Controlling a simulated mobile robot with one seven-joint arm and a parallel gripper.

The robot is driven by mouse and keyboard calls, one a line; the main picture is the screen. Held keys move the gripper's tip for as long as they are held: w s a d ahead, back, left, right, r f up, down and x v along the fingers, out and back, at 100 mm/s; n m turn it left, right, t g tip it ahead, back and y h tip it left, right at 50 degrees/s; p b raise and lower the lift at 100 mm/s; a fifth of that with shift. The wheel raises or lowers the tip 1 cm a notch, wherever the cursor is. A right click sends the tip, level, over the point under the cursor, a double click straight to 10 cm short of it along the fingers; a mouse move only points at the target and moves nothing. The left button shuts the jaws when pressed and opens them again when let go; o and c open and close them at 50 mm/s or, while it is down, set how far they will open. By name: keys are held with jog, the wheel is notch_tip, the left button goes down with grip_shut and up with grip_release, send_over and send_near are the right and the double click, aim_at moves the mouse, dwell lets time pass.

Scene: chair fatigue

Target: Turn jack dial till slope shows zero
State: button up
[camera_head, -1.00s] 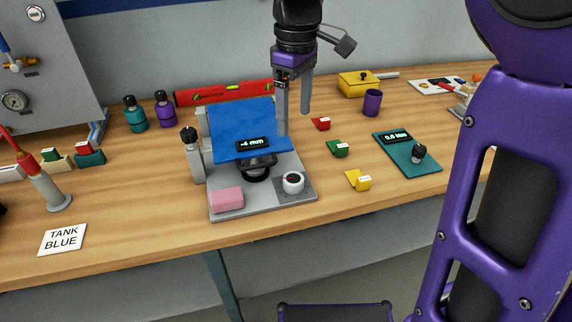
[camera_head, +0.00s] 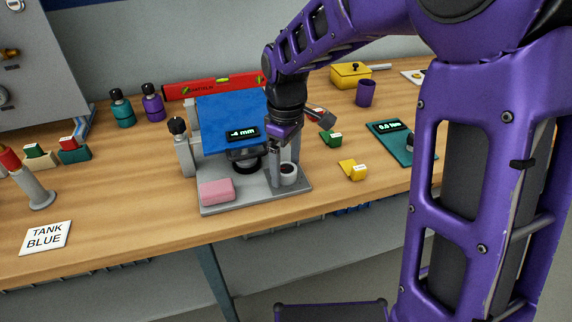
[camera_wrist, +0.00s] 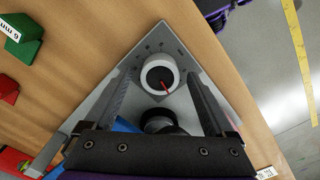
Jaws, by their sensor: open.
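The jack is a grey base plate (camera_head: 245,204) with a blue tilted top (camera_head: 228,108). A display (camera_head: 243,132) on the blue top's front edge appears to read -4 mm. The white dial (camera_head: 288,170) sits at the base's front right corner; in the wrist view the dial (camera_wrist: 145,76) has a dark face and a red pointer. My gripper (camera_head: 286,165) points down over the dial. In the wrist view, my open fingers (camera_wrist: 160,80) lie on either side of the dial, with gaps visible. Whether the fingertips are level with the dial is unclear.
A pink block (camera_head: 216,191) lies on the base's front left. A black-topped grey post (camera_head: 181,145) stands at its left. Green (camera_head: 331,139) and yellow (camera_head: 353,170) labelled blocks and a teal gauge plate (camera_head: 397,148) lie to the right. A red level (camera_head: 205,87) is behind.

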jog(key=c, duration=1.4)
jog(key=m, duration=0.3)
jog(key=shift+m+p, duration=0.3)
jog(key=shift+p, duration=0.1)
jog(key=shift+m, duration=1.8)
